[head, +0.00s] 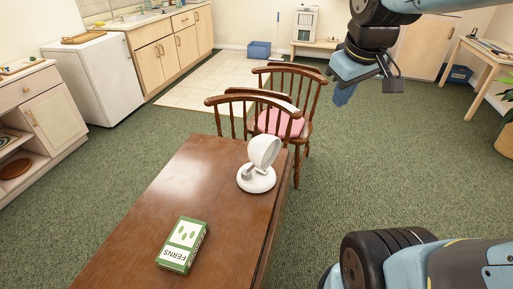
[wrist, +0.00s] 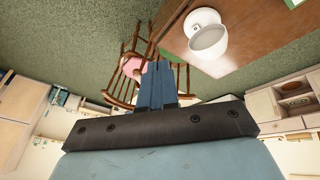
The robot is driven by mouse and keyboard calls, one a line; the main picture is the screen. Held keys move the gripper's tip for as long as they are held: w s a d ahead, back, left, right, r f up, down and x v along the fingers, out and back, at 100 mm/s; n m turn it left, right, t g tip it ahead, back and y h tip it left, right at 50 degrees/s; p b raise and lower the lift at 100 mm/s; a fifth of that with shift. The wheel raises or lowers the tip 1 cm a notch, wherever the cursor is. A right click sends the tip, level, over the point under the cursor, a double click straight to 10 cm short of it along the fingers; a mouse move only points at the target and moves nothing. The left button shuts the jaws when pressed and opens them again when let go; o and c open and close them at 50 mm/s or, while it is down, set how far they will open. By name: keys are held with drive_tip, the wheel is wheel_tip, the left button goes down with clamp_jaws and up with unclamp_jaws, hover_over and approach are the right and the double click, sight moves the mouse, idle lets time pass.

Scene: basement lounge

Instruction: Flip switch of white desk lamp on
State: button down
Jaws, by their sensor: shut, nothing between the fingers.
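The white desk lamp (head: 258,176) stands upright on the far right part of the brown wooden table (head: 150,210) in the head view. It has a round base and a tilted round head. I cannot make out its switch. The lamp also shows in the wrist view (wrist: 207,38), at the upper right. My gripper (head: 342,97) is up in the air to the right of and beyond the lamp, apart from it. Its two blue fingers also show in the wrist view (wrist: 157,92), shut together with nothing between them.
A green and white box marked FERNS (head: 183,245) lies on the table's near part. Two wooden chairs (head: 290,90) stand at the table's far end, with a pink cushion (head: 275,122). Green carpet (head: 390,160) to the right is open. Cabinets (head: 175,45) line the back left.

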drive_tip(key=w+a+f+n+g+y, duration=0.1)
drive_tip(key=w+a+f+n+g, duration=0.1)
drive_tip(key=w+a+f+n, duration=0.2)
drive_tip(key=w+a+f+n+g, duration=0.2)
drive_tip(key=w+a+f+n, duration=0.3)
drive_tip(key=w+f+n, duration=0.5)
drive_tip(key=w+a+f+n+g+y, duration=0.1)
drive_tip(key=w+a+f+n+g, duration=0.1)
drive_tip(key=w+a+f+n, duration=0.2)
drive_tip(key=w+f+n, duration=0.3)
drive_tip(key=f+n, duration=0.3)
drive_tip(key=f, duration=0.1)
drive_tip(key=shift+w+a+g+y, duration=0.3)
drive_tip(key=shift+w+a+g, duration=0.1)
drive_tip(key=shift+f, duration=0.1)
